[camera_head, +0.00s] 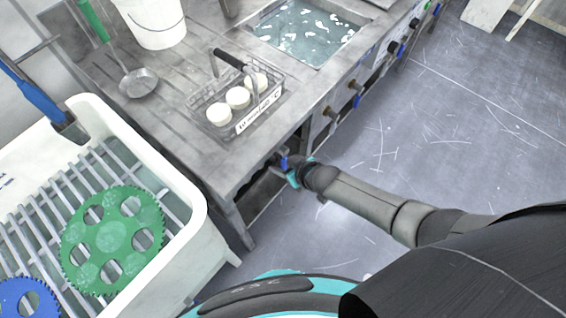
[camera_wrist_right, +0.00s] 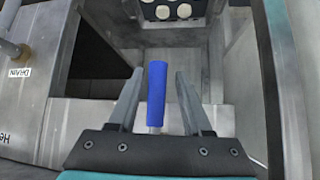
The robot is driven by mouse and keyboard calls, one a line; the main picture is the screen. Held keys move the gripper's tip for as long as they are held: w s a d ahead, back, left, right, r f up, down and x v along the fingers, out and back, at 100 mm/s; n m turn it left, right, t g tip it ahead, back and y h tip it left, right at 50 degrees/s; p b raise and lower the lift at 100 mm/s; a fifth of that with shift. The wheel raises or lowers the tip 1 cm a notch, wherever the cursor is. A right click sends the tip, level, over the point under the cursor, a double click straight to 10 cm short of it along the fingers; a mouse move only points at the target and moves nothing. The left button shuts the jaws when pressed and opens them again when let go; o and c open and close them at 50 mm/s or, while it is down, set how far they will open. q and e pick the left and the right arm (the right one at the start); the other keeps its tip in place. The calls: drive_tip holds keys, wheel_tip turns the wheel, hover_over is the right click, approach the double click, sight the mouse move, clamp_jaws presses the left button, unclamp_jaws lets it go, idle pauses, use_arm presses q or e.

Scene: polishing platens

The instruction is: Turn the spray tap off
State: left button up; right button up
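A blue lever handle (camera_head: 284,161) sits under the front left corner of the steel bench; I cannot read a label naming it as the spray tap. In the right wrist view the blue handle (camera_wrist_right: 157,92) points away from me, on a thin metal stem. My right gripper (camera_head: 291,172) is at this handle. In the wrist view its two fingers (camera_wrist_right: 157,100) are spread on either side of the handle, with a gap on both sides. The tap's body is mostly hidden. My left gripper is not in view.
Several other taps, one with a blue handle (camera_head: 357,100), line the bench front to the right. A wire basket (camera_head: 205,118) of white discs stands on the bench (camera_head: 190,70). A white tub (camera_head: 185,215) with toothed plates is at left. A DRAIN label (camera_wrist_right: 20,72) shows at left.

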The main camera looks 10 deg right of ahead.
drive_tip(key=shift+d, duration=0.1)
drive_tip(key=shift+s+d+r+p, duration=0.15)
drive_tip(key=shift+s+r+p, duration=0.1)
drive_tip(key=shift+r+p, duration=0.05)
drive_tip(key=shift+p+v, duration=3.05)
drive_tip(key=shift+v, duration=4.1)
drive_tip(key=shift+s+f, duration=0.1)
drive_tip(key=s+d+f+m+g+h+b, duration=0.1)
drive_tip(key=s+d+f+g+h+b, duration=0.15)
drive_tip(key=s+f, duration=0.55)
drive_tip(key=s+d+f+m+g+h+b, duration=0.1)
drive_tip(key=s+d+f+b, duration=0.2)
drive_tip(key=f, duration=0.8)
drive_tip(key=s+f+g, duration=0.1)
drive_tip(key=s+f, duration=0.2)
drive_tip(key=s, duration=0.2)
drive_tip(key=s+f+g+b, duration=0.1)
drive_tip(key=s+f, duration=0.2)
drive_tip(key=s, duration=0.3)
drive_tip(key=s+a+f+g+h+b, duration=0.1)
drive_tip(key=s+f, duration=0.2)
drive_tip(key=s, duration=0.3)
drive_tip(key=shift+f+m+g, duration=0.3)
drive_tip(key=shift+m+g, duration=0.05)
drive_tip(key=shift+m, duration=0.05)
